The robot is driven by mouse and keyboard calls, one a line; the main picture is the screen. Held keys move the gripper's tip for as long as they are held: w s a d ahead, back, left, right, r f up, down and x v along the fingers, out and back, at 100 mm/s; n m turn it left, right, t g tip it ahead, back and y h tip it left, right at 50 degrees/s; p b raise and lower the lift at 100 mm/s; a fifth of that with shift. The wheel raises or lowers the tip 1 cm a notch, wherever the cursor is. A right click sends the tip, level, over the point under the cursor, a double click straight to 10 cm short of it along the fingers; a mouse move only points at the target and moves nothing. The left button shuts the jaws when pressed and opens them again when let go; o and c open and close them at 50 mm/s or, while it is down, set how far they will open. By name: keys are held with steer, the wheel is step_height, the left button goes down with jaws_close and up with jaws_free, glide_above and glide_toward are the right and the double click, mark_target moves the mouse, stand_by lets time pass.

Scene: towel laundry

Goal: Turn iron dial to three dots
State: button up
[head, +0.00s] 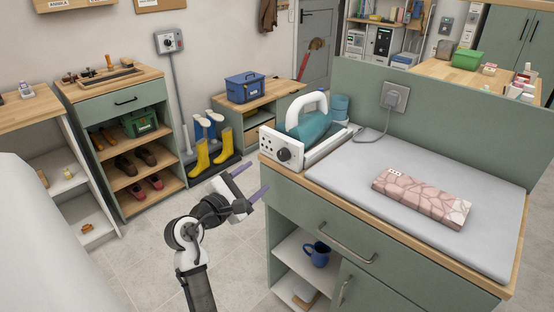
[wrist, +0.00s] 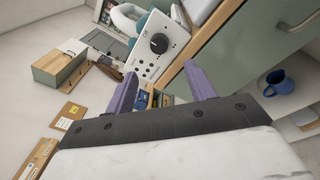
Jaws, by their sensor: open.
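The iron station (head: 285,152) stands at the left end of the counter, with a teal iron with a white handle (head: 308,117) resting on it. Its white front panel carries a round black dial (head: 284,154) and several small dark marks. In the wrist view the dial (wrist: 159,43) sits at upper middle, with a light pointer line; which dots it points to is too small to tell. My gripper (head: 251,182) is open and empty, left of and below the panel, apart from it. In the wrist view its two purple fingers (wrist: 164,90) point toward the panel.
A folded pink patterned towel (head: 422,197) lies on the grey ironing surface (head: 345,174). A cord runs from the iron station to a wall socket (head: 394,97). A blue mug (head: 317,254) stands on the shelf below the counter.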

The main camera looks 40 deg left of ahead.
mark_target(282, 157)
steer(key=w, duration=0.3)
steer(key=w+p, duration=0.1)
steer(key=w, duration=0.3)
steer(key=w+p, duration=0.1)
steer(key=w, duration=0.2)
steer(key=shift+w+a, duration=0.25)
steer(key=shift+w, duration=0.05)
steer(key=c, duration=1)
steer(key=shift+o, duration=0.2)
steer(key=shift+m, duration=0.3)
